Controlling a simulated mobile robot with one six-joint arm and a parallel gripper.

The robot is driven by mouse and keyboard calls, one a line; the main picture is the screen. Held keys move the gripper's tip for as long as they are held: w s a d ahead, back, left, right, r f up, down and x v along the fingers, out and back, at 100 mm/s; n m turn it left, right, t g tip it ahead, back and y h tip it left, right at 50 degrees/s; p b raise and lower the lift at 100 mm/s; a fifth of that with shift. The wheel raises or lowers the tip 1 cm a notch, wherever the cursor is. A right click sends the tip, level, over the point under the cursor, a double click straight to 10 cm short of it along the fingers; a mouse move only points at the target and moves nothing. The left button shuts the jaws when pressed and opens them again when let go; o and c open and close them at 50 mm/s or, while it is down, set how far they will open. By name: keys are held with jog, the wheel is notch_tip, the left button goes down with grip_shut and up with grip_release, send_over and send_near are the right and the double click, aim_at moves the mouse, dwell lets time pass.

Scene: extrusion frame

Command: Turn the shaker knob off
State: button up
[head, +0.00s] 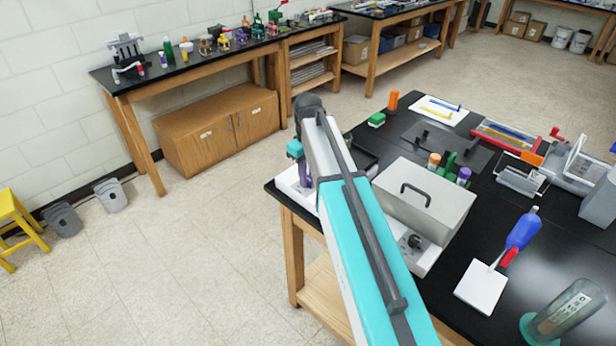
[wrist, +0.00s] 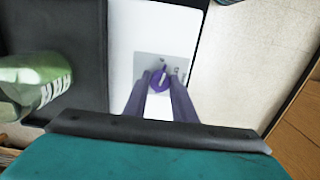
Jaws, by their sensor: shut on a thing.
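The shaker knob (wrist: 161,74) is a small purple dial with a pale pointer line. It sits on a grey marked panel (wrist: 145,62) on the white shaker body (wrist: 136,28). My gripper (wrist: 158,88) has purple fingers, one on each side of the knob, shut on it. The pointer looks tilted slightly; the panel marks are too small to read. In the head view, my gripper (head: 305,174) reaches down at the white shaker's (head: 286,182) front left corner, and my arm hides most of the shaker and the knob.
Floor is clear beyond the table's left edge.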

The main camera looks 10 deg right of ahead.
jog(key=shift+w+r+n, duration=0.1)
jog(key=shift+n, duration=1.5)
jog(key=o, duration=1)
jog(key=shift+o, duration=0.2)
notch_tip(320, 180, up, 14)
jog(key=b, duration=0.4)
